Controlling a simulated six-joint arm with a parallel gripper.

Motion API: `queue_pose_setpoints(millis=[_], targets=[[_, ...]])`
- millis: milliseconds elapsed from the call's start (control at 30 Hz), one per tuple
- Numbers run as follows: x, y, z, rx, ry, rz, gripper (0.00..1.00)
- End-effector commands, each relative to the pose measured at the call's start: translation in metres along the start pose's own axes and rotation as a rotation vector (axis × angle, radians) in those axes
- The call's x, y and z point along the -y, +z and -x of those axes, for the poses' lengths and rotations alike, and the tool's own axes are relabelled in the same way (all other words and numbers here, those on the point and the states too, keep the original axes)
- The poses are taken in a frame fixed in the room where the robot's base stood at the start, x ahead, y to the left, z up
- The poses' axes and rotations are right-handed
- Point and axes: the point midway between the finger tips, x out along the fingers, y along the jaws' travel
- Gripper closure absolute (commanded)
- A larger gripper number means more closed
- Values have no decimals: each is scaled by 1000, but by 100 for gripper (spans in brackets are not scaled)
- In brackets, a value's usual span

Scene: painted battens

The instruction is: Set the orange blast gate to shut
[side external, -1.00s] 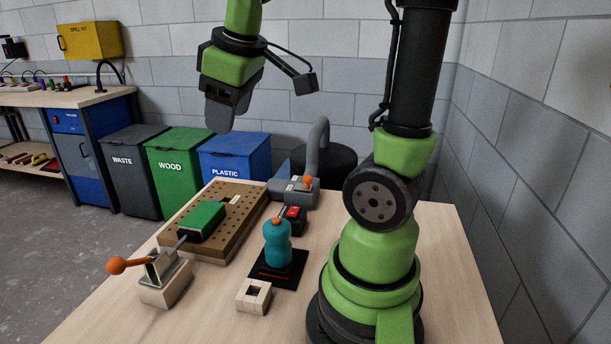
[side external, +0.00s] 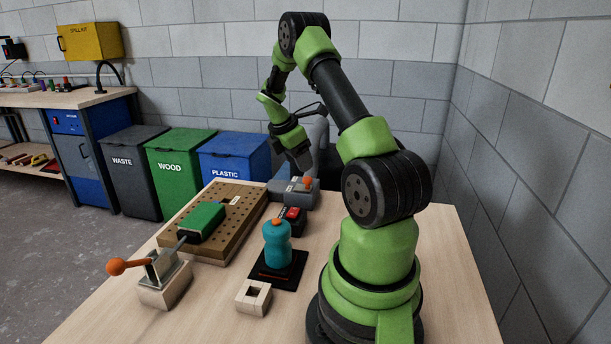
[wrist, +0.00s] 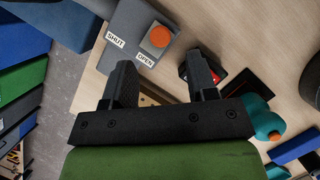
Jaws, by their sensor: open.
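The orange blast gate is a grey housing (side external: 290,193) with an orange knob (side external: 308,182), at the far edge of the table. In the wrist view the orange knob (wrist: 159,36) sits beside the OPEN label (wrist: 146,58). The SHUT label (wrist: 115,40) is farther left on the grey housing (wrist: 137,14). My gripper (side external: 303,166) is above the gate, pointing down at a tilt. In the wrist view my gripper (wrist: 162,72) has its two dark fingers wide apart with nothing between them. The knob shows just beyond the fingertips, apart from them.
A black box with a red switch (side external: 292,214) stands close in front of the gate. A teal bottle (side external: 277,244) with an orange cap is nearer. A pegboard (side external: 225,215) with a green block (side external: 202,221) and an orange-handled clamp (side external: 165,275) are left. The right tabletop is clear.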

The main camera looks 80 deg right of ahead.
Motion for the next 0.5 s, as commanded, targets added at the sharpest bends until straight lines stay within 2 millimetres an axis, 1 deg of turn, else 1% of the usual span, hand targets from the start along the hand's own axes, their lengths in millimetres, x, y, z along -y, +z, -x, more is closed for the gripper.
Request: queue_pose_setpoints(millis=[33, 200, 333, 500], targets=[[1, 0, -11, -1, -6, 0, 47], [1, 0, -39, -1, -3, 0, 47], [0, 0, -51, -1, 0, -1, 47], [0, 0, -56, -1, 3, -2, 47]])
